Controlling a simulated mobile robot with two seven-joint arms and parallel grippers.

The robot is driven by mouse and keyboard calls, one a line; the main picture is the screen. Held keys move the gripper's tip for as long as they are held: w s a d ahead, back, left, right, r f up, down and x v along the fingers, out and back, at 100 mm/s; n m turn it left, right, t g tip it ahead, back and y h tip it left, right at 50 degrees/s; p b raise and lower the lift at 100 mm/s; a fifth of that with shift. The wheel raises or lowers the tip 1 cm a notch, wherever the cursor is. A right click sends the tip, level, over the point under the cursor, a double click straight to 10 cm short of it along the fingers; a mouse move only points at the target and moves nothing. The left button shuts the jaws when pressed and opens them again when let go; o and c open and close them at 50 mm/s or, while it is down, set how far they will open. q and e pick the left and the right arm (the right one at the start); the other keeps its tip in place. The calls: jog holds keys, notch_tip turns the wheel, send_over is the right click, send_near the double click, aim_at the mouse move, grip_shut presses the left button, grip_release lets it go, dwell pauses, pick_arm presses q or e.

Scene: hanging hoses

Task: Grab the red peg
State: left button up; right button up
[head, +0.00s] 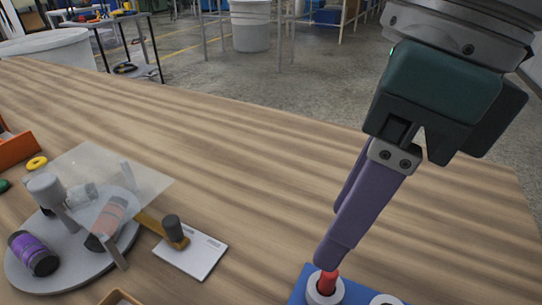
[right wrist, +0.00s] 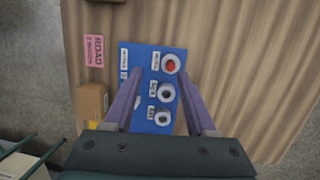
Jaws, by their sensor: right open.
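The red peg (head: 328,285) stands in a white ring holder (head: 325,298) on a blue board (head: 352,291) at the bottom of the head view. In the right wrist view the peg (right wrist: 171,65) sits in the top one of three white rings on the blue board (right wrist: 139,55). My right gripper (head: 334,258) points down at the peg, its purple fingers partly covering it in the head view. It is open and empty. In the right wrist view the peg lies near the fingertips (right wrist: 161,72), closer to the right finger. My left gripper is not in view.
Left of the board stand a white card (head: 190,262) with a dark-topped piece, a grey round tray (head: 70,278) with a purple cylinder (head: 33,253), and a clear sheet. In the wrist view a brown box (right wrist: 92,103) is left of the board. The table's middle is clear.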

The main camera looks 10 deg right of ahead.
aim_at(327, 284)
jog(key=shift+h, duration=0.6)
jog(key=f, duration=0.1)
jog(key=w+d+f, duration=0.1)
jog(key=f, duration=0.3)
jog(key=shift+w+d+f, duration=0.1)
jog(key=shift+w+d, duration=0.05)
jog(key=shift+d, duration=0.25)
jog(key=f, duration=0.2)
jog(key=a+f, duration=0.1)
jog(key=f, duration=0.2)
jog(key=shift+f+b, duration=0.35)
jog(key=shift+b, duration=0.05)
jog(key=shift+c, duration=0.4)
grip_shut()
